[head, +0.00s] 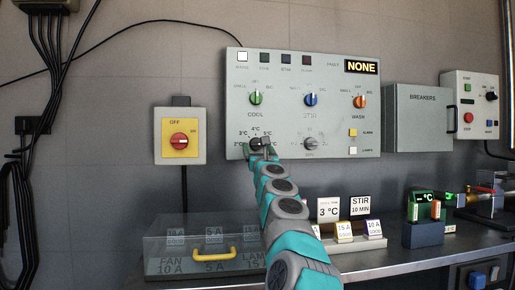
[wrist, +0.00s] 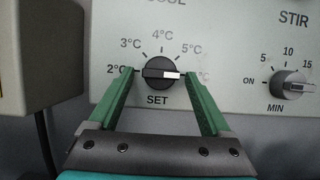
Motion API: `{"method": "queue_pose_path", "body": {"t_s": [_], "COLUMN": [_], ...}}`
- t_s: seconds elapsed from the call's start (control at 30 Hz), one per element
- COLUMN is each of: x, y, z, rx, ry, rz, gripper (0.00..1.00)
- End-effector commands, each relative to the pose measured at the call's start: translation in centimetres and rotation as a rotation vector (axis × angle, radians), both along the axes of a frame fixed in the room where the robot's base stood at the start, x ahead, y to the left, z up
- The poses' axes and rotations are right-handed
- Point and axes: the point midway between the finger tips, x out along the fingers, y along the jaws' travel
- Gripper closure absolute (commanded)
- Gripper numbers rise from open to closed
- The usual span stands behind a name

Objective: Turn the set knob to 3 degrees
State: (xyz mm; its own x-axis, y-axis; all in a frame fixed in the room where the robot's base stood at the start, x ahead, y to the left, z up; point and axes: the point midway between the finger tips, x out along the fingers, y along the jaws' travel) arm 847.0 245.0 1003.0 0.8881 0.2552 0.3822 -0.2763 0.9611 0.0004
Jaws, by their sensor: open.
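The set knob (wrist: 161,73) is round and black with a white pointer mark, on the grey control panel (wrist: 225,30) above the word SET. Its white mark points right, toward a scale label partly hidden by my right finger. The 2, 3, 4 and 5 °C labels run from left over the top. My gripper (wrist: 158,72) is open, with one green finger left of the knob and one right of it. A narrow gap shows on each side. In the head view, my gripper (head: 262,146) covers part of the knob.
The grey MIN knob (wrist: 293,84) sits to the right.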

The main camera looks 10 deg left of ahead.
Motion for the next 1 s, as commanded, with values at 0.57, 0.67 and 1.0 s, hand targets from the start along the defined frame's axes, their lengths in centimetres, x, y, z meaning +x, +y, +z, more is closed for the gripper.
{"method": "queue_pose_path", "body": {"t_s": [0.57,0.67,1.0], "x": [-0.03,-0.03,-0.02], "y": [0.01,0.01,-0.04], "z": [0.02,0.02,0.03], "rx": [0.0,0.0,-0.011], "ry": [0.0,0.0,-0.003], "rz": [0.0,0.0,-0.001], "gripper": [0.75,0.86,1.0]}}
